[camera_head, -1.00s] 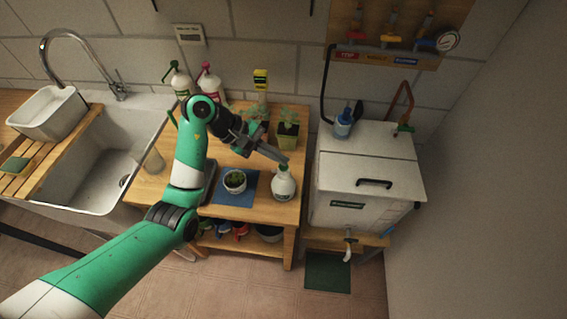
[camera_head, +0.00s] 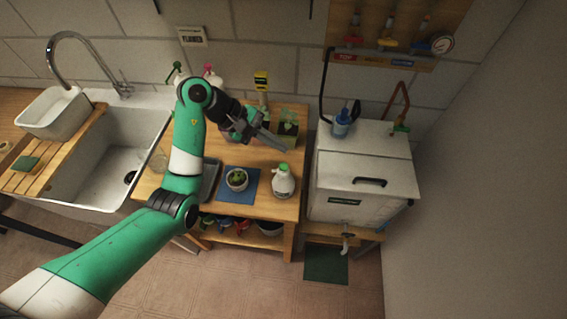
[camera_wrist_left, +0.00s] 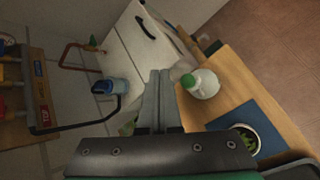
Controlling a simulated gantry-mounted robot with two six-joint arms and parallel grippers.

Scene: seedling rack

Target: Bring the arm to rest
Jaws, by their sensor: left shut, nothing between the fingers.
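My left arm reaches in from the lower left in the head view. My left gripper (camera_head: 276,143) is shut and empty, above the back part of the wooden bench, in front of the potted seedlings (camera_head: 288,126). In the left wrist view its two fingers (camera_wrist_left: 160,84) are pressed together with nothing between them. A white bottle with a green cap (camera_head: 283,181) stands apart from the gripper, nearer the bench's front edge; it also shows in the left wrist view (camera_wrist_left: 202,84). My right gripper is in neither view.
A small potted plant (camera_head: 237,180) sits on a blue mat (camera_head: 251,190). A white chest (camera_head: 366,185) with a blue bottle (camera_head: 341,124) on top stands right of the bench. A sink (camera_head: 115,150) is at left. Two spray bottles stand partly hidden behind my arm.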

